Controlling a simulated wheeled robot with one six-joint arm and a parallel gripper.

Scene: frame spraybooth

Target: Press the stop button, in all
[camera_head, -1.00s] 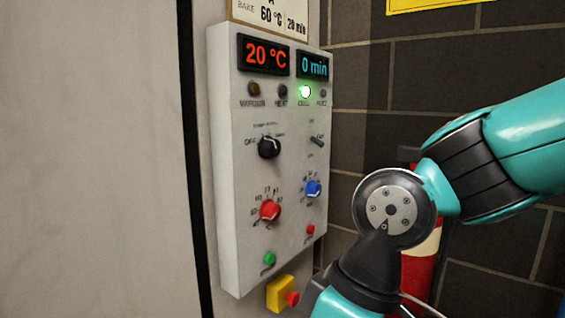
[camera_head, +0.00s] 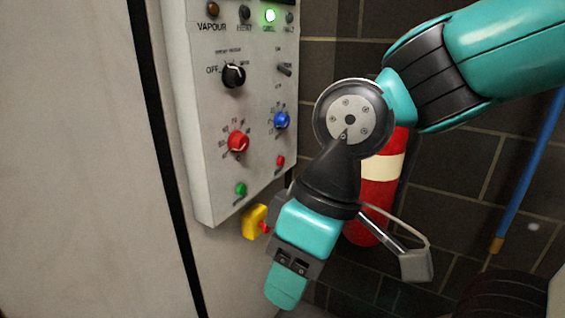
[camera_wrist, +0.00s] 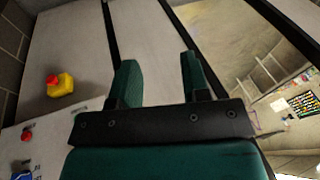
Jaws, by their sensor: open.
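The control panel (camera_head: 205,150) is a pale box on the wall. A small red button (camera_head: 281,161) sits low on its right side, with a green button (camera_head: 241,189) to its lower left. Below the panel is a yellow box (camera_head: 254,222) with a red mushroom button (camera_head: 265,228). My gripper (camera_head: 286,287) hangs below and right of the yellow box in the head view, apart from it. In the wrist view my gripper (camera_wrist: 159,72) has spread, empty fingers. There the yellow box (camera_wrist: 64,86) and the small red button (camera_wrist: 27,136) lie to its left.
Red knob (camera_head: 238,142), blue knob (camera_head: 281,120), black selector (camera_head: 233,76) and toggle (camera_head: 285,69) sit above the buttons. The green lamp (camera_head: 270,15) is lit. A red fire extinguisher (camera_head: 378,195) stands behind my arm. A blue pole (camera_head: 530,160) leans at the right.

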